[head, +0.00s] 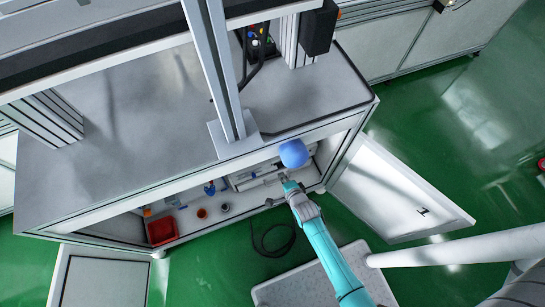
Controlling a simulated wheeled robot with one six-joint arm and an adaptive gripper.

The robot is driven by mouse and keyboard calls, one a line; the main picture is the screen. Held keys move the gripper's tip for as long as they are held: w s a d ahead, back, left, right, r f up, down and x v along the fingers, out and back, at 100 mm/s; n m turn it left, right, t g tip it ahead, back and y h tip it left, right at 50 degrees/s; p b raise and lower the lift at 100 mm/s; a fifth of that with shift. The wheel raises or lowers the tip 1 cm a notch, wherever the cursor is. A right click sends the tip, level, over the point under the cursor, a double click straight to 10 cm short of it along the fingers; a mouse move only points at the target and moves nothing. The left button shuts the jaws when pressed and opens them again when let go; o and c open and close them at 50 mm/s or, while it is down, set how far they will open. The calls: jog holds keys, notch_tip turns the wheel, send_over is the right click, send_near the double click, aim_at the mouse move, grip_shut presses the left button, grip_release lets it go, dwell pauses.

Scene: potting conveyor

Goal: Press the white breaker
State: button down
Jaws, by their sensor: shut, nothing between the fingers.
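In the head view, my gripper (284,179) is at the end of the teal arm, at the opening of the low cabinet under the bench. Its fingers are small here and appear closed and empty. A pale row of devices (245,178) lies inside the cabinet, just left of my gripper. The white breaker cannot be picked out for certain among them. I cannot tell whether the fingertips touch anything. The cabinet's upper edge and my gripper hide part of the inside.
A rounded blue thing (293,153) is just above my gripper, by the cabinet edge. An open cabinet door (395,195) stands to the right. A red bin (162,230) and small items sit in the cabinet's left part. A black cable (272,240) lies on the green floor.

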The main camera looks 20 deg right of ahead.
dwell(0.3)
jog(key=w+r+x, duration=0.1)
jog(key=x, duration=1.2)
jog(key=shift+w, duration=0.2)
jog(key=shift+r, duration=0.1)
jog(key=shift+w, duration=0.3)
jog(key=shift+r, duration=0.1)
